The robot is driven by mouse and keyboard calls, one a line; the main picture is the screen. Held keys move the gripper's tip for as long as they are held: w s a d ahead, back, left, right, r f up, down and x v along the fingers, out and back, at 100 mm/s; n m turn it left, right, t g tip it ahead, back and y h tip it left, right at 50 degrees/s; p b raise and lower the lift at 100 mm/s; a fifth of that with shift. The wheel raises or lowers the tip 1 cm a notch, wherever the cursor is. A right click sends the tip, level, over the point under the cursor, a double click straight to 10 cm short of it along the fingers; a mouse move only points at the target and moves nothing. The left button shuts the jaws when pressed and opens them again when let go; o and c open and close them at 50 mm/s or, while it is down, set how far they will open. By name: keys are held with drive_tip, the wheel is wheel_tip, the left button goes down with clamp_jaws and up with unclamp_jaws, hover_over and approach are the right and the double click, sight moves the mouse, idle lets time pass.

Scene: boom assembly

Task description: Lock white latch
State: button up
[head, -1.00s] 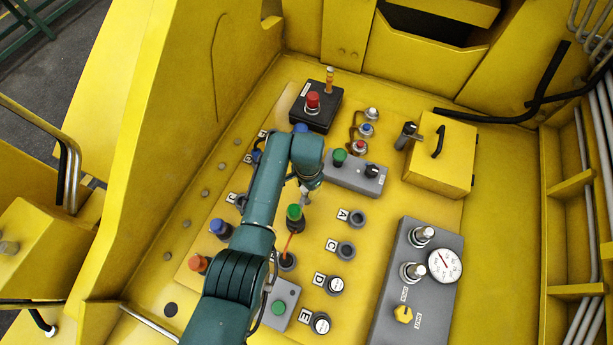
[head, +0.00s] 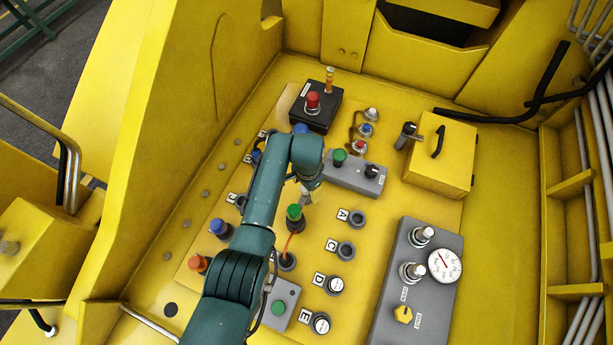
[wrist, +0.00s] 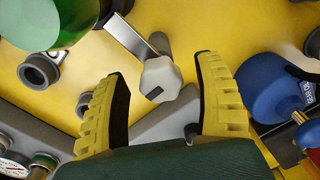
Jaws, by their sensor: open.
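The white latch (wrist: 160,80) shows in the wrist view as a faceted white knob with a dark slot, beside a flat metal plate (wrist: 128,38) on the yellow panel. My gripper (wrist: 161,69) is open. Its two yellow ribbed fingers stand on the left and right of the knob, with a visible gap on each side. I cannot tell how far the fingertips are above the panel. In the head view my arm's wrist hangs over the middle of the panel and hides most of the gripper and latch.
A green knob (wrist: 42,22) and a grey socket (wrist: 38,71) lie left of the latch in the wrist view. A blue part (wrist: 272,92) lies close right of the right finger. In the head view a green-topped plug (head: 294,213) stands just below my wrist.

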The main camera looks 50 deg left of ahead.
wheel_tip(320, 180, up, 12)
drive_tip(key=shift+d, duration=0.2)
idle(0.5)
